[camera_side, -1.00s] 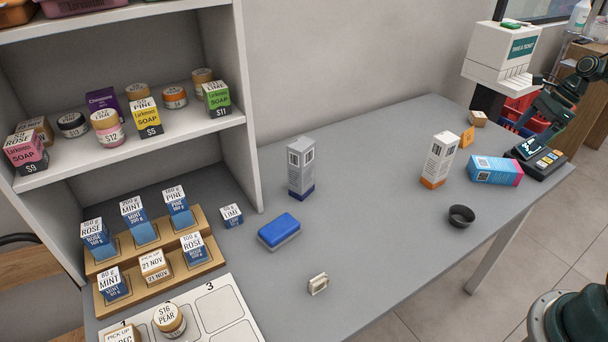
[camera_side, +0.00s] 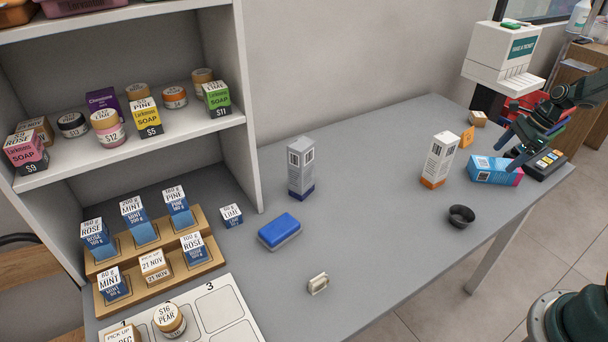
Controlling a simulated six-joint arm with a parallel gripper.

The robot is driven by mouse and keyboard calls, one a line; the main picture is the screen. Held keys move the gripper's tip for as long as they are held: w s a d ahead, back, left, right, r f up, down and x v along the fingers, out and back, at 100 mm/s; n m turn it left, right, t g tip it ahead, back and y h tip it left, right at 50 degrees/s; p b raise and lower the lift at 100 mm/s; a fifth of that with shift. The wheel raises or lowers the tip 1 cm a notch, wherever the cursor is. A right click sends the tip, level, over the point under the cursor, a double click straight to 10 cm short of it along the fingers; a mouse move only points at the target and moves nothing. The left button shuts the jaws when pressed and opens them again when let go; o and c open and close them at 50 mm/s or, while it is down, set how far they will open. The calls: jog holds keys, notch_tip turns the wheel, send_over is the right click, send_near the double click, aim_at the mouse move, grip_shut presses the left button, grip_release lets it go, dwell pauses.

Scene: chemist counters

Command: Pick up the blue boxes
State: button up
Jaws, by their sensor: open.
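Several small blue boxes with white labelled tops stand in a stepped wooden rack at the left: a ROSE box (camera_side: 98,239), a MINT box (camera_side: 139,222), a PINE box (camera_side: 178,208), another ROSE box (camera_side: 194,248) and another MINT box (camera_side: 112,284). A blue LIME box (camera_side: 231,216) stands on the counter right of the rack. A larger light-blue and pink carton (camera_side: 494,171) lies on its side at the right. My gripper (camera_side: 512,161) is open above or at this carton's right end; contact cannot be told.
The wooden rack (camera_side: 215,261) also holds a tan box (camera_side: 155,265). A blue sponge (camera_side: 279,231), grey carton (camera_side: 301,170), white-orange carton (camera_side: 439,160), black bowl (camera_side: 461,216) and card terminal (camera_side: 548,163) stand on the counter. Its middle is clear.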

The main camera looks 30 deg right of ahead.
aim_at(498, 164)
jog(key=shift+x, duration=2.55)
jog(key=shift+s, duration=0.1)
jog(key=c, duration=1.1)
jog(key=shift+c, duration=0.2)
jog(key=shift+r, duration=0.1)
jog(key=shift+r, duration=5)
